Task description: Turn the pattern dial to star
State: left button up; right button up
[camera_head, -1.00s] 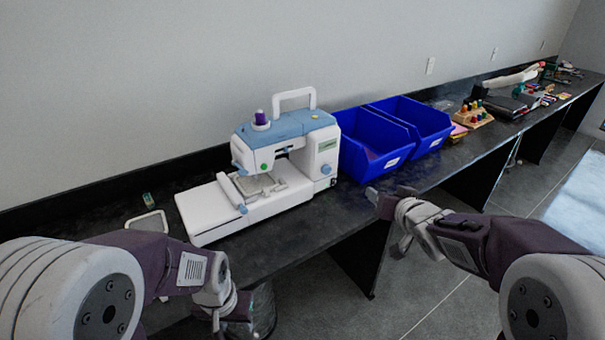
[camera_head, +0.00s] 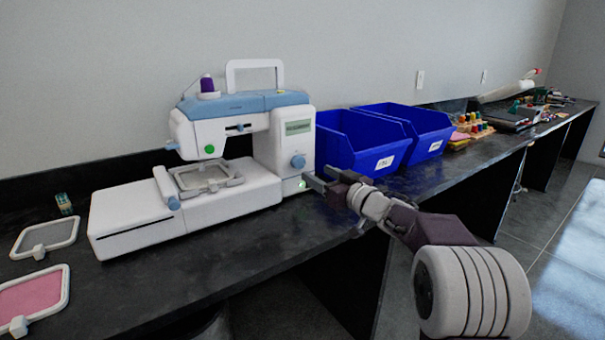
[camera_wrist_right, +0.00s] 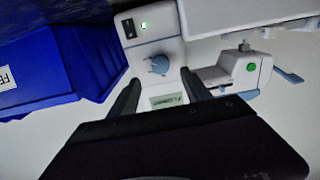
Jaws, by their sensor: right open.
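The white and blue embroidery machine (camera_head: 245,125) stands on the black bench. Its blue pattern dial (camera_head: 298,161) is on the right-hand front face, below a small greenish display (camera_head: 298,127). The dial also shows in the right wrist view (camera_wrist_right: 158,65), ahead of the fingers and a little beyond them. Its setting is too small to read. My right gripper (camera_head: 318,178) is open and empty, close to the machine's lower right front, below and right of the dial. Its two dark fingers (camera_wrist_right: 160,92) appear spread apart in the wrist view. My left gripper is not in view.
Two blue bins (camera_head: 362,150) stand right of the machine, close behind my right gripper. The bench in front of the machine is clear.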

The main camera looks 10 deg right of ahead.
aim_at(301, 164)
jog(key=b+x, duration=0.1)
jog(key=x, duration=0.6)
jog(key=shift+w+a+f, duration=0.1)
jog(key=shift+w+a, duration=0.05)
jog(key=shift+w, duration=0.2)
grip_shut()
